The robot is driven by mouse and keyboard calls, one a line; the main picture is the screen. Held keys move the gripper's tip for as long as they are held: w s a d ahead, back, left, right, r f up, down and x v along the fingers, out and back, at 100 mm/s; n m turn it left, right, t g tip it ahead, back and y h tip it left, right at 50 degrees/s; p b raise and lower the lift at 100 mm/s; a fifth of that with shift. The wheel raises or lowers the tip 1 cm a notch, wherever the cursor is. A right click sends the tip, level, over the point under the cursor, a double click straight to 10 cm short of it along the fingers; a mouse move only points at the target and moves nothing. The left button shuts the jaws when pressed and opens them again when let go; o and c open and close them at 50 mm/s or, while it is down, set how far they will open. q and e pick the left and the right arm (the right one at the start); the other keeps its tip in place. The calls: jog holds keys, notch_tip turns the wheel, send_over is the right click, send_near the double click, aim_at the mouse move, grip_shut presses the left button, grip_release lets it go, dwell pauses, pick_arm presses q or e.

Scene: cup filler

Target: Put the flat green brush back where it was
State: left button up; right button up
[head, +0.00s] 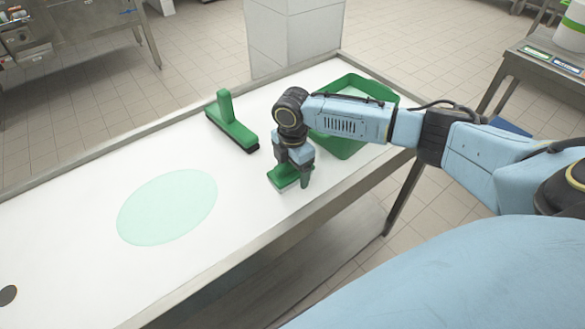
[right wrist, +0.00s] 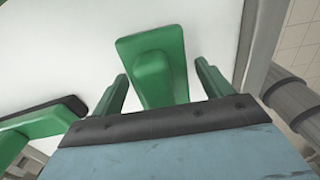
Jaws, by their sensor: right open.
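The flat green brush (head: 281,179) lies on the white table top near its front edge, directly under my right gripper (head: 293,173). In the right wrist view the flat green brush (right wrist: 152,52) shows between the two fingers of my right gripper (right wrist: 162,85). The fingers are open, one on each side of its narrower part, with white gaps visible. Part of the brush is hidden by the gripper. My left gripper is not in view.
A second green brush (head: 231,125) with an upright handle stands behind and to the left. A green tray (head: 353,80) sits at the right end of the table, partly hidden by my arm. A pale green oval (head: 168,207) marks the clear left part.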

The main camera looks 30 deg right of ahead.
notch_tip(320, 180, up, 12)
jog(key=shift+p, duration=0.75)
